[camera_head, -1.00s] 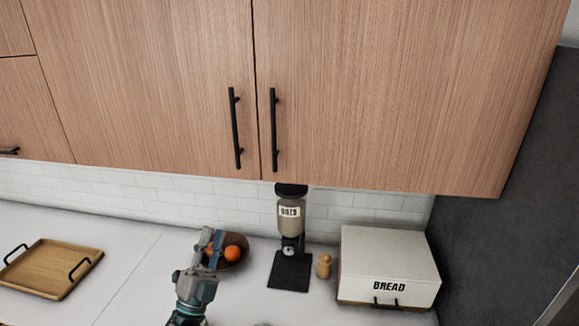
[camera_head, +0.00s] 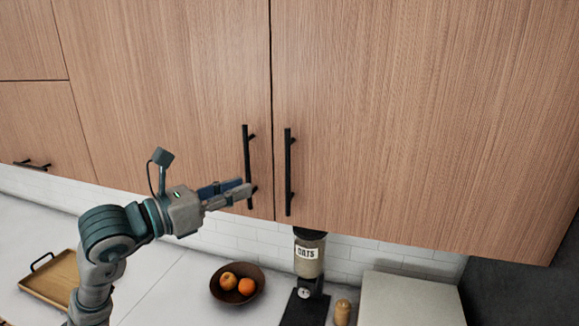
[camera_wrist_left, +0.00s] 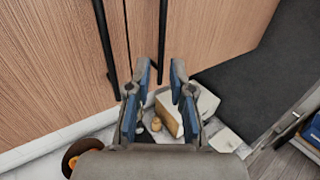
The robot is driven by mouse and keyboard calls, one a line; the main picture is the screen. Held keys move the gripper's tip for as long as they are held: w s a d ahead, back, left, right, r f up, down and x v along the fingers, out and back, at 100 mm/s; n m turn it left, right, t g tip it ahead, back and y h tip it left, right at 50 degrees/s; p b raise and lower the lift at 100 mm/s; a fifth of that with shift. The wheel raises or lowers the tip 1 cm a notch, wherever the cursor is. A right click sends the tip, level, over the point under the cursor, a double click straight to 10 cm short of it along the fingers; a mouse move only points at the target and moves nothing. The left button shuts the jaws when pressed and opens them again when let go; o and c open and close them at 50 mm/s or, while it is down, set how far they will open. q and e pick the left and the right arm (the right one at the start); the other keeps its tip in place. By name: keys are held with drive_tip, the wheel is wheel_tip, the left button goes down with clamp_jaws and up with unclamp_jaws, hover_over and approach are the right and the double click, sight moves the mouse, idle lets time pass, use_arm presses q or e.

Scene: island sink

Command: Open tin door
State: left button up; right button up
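The white bread tin (camera_head: 410,298) stands on the counter at the lower right of the head view. Only its top shows there; its front door and handle are below the frame. In the left wrist view the tin (camera_wrist_left: 168,113) is partly seen between and behind the fingers. My left gripper (camera_head: 243,188) is raised in front of the upper cabinet, with its fingertips overlapping the left cabinet handle in the picture. In the wrist view its fingers (camera_wrist_left: 162,75) are apart with nothing between them. My right gripper is not in view.
Upper cabinet doors carry black bar handles, left (camera_head: 247,150) and right (camera_head: 288,170). Below are a fruit bowl (camera_head: 225,298), an oats dispenser (camera_head: 309,262), a small wooden shaker (camera_head: 342,312) and a wooden tray (camera_head: 50,282).

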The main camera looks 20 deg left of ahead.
sight(286, 171)
use_arm(q)
drive_tip(key=p+x, duration=0.3)
drive_tip(key=x, duration=0.9)
drive_tip(key=shift+s+d+r+p, duration=0.1)
drive_tip(key=shift+d+p, duration=0.15)
drive_tip(key=shift+p, duration=0.1)
drive_tip(key=shift+w+d, duration=0.3)
drive_tip(key=shift+a, duration=0.5)
drive_tip(key=shift+c, duration=0.9)
drive_tip(key=shift+a, duration=0.1)
clamp_jaws()
drive_tip(key=shift+s, duration=0.15)
drive_tip(key=shift+d, duration=0.2)
